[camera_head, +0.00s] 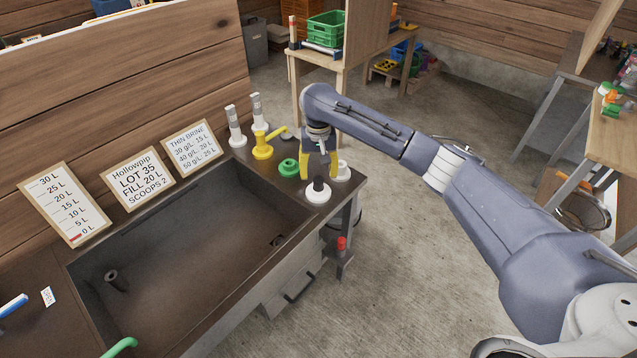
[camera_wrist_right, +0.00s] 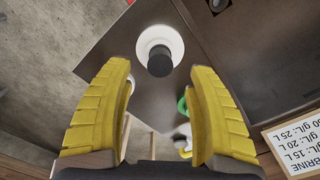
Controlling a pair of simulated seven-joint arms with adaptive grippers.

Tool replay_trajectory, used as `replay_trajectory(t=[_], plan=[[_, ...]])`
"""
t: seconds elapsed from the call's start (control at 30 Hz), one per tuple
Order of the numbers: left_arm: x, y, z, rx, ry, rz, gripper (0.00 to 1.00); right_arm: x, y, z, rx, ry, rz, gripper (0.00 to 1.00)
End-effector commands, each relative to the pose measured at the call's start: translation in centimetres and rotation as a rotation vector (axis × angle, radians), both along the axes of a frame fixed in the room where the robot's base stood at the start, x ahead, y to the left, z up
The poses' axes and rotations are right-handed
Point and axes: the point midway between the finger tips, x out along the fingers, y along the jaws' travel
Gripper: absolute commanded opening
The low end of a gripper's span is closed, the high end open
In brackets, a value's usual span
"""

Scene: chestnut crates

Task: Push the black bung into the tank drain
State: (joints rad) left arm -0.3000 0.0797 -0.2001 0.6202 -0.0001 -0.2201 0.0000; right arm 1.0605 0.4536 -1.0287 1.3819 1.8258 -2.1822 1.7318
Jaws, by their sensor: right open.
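The black bung (camera_head: 319,184) stands upright in a round white holder (camera_head: 317,195) on the tank's right-hand corner ledge. In the right wrist view the bung (camera_wrist_right: 160,62) and white holder (camera_wrist_right: 172,36) show beyond the fingertips. My right gripper (camera_head: 318,172) is open and empty, with its yellow fingers close above and behind the bung. The tank (camera_head: 190,245) is a dark sunken basin. A small round fitting (camera_head: 278,240), possibly the drain, lies on its floor near the right wall. My left gripper is out of view.
Beside the bung are a green ring (camera_head: 288,168), a white cup-like part (camera_head: 343,170) and a yellow valve (camera_head: 262,148). Two grey-white bottles (camera_head: 235,128) stand behind. A short pipe (camera_head: 112,279) rises from the tank floor. Signs (camera_head: 138,180) lean along the back.

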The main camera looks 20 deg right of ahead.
Motion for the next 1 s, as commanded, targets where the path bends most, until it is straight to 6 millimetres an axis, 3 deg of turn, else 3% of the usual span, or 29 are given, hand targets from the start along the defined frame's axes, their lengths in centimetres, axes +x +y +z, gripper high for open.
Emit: replay_trajectory(t=[0.2, 0.4, 0.93, 1.0], plan=[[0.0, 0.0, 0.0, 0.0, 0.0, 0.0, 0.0, -0.1, 0.0, -3.1, 0.001, 0.002, 0.0, 0.57], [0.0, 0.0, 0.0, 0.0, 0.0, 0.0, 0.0, 0.0, 0.0, -4.7, 0.0, 0.0, 0.0, 0.57], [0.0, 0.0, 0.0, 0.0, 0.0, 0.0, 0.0, 0.0, 0.0, -5.4, 0.0, -0.001, 0.001, 0.58], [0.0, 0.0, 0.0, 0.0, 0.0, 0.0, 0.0, 0.0, 0.0, -5.4, 0.0, -0.001, 0.001, 0.5]])
